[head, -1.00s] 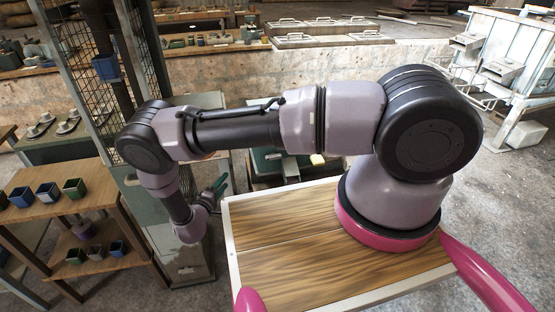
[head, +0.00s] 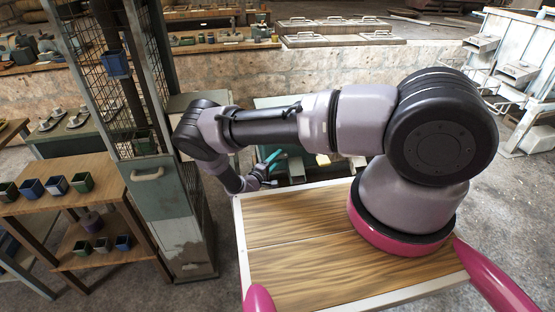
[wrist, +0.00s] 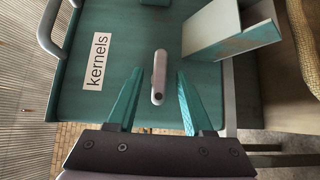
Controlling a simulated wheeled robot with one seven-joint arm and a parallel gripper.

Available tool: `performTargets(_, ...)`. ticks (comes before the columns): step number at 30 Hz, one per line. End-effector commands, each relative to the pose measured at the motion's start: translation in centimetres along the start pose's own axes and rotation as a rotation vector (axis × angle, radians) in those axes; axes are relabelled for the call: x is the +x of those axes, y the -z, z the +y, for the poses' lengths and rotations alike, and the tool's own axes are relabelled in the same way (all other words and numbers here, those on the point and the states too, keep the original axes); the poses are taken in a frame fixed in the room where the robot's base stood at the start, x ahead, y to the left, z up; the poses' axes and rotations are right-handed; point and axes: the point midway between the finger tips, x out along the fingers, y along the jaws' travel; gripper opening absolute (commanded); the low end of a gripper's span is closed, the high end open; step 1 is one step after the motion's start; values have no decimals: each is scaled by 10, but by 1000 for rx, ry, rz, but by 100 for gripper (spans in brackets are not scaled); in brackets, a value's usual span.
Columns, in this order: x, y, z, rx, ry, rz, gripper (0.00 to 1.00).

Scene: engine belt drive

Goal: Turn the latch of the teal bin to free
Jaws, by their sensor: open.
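The teal bin (wrist: 105,35) fills the upper part of the wrist view. It bears a white label reading "kernels" (wrist: 97,62). Its latch (wrist: 159,75) is a pale grey bar standing nearly upright in the picture, near the middle of the bin's face. My gripper (wrist: 156,75) is open, with teal fingers on either side of the latch's lower end in the picture. I cannot tell whether the fingers touch it. In the head view my gripper (head: 270,160) is beyond the wooden top, and the bin is mostly hidden behind my arm.
A grey handle (wrist: 50,28) is at the bin's left, and a teal and grey box-like part (wrist: 232,32) at its upper right. In the head view a tall cabinet (head: 165,195) and a shelf of small pots (head: 65,205) stand left.

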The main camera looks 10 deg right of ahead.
Motion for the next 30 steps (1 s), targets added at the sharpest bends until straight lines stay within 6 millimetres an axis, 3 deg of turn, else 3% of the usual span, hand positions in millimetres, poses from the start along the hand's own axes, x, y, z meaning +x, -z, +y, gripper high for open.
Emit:
performTargets(10,5,0,0,0,-1,1,51)
performTargets(11,5,0,0,0,-1,1,44)
performTargets(14,5,0,0,0,0,1,5)
performTargets(15,5,0,0,0,0,1,0)
performTargets(30,5,1,3,77,77,-1,0)
